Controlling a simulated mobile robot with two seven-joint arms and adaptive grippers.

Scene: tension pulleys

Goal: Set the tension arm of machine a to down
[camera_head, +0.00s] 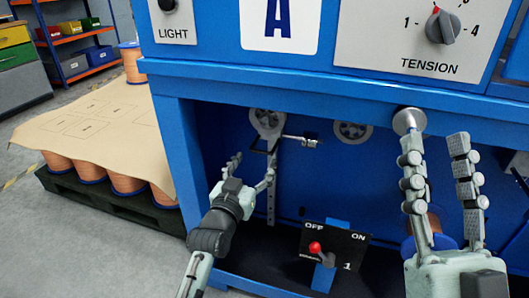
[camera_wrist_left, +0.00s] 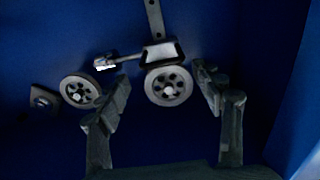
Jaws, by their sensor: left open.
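Machine a (camera_head: 370,85) is blue, with an "A" sign above an open bay. In the bay, a spoked pulley (camera_head: 267,121) sits at the top of a slotted upright bar (camera_head: 271,200), with a dark loop-shaped bracket below the pulley. A short metal rod (camera_head: 300,140) sticks out to the right. I cannot tell which of these parts is the tension arm. My left gripper (camera_head: 252,167) is open and empty, below the bracket; in the left wrist view its fingers are either side of the pulley (camera_wrist_left: 168,85). My right gripper (camera_head: 435,142) is open and empty at the right.
A second pulley (camera_head: 352,132) is right of the first. An OFF/ON switch panel (camera_head: 334,245) with a red-tipped lever stands low in the bay. A round metal knob (camera_head: 408,120) is near my right fingers. Left are a pallet (camera_head: 120,203) with copper spools and clear grey floor.

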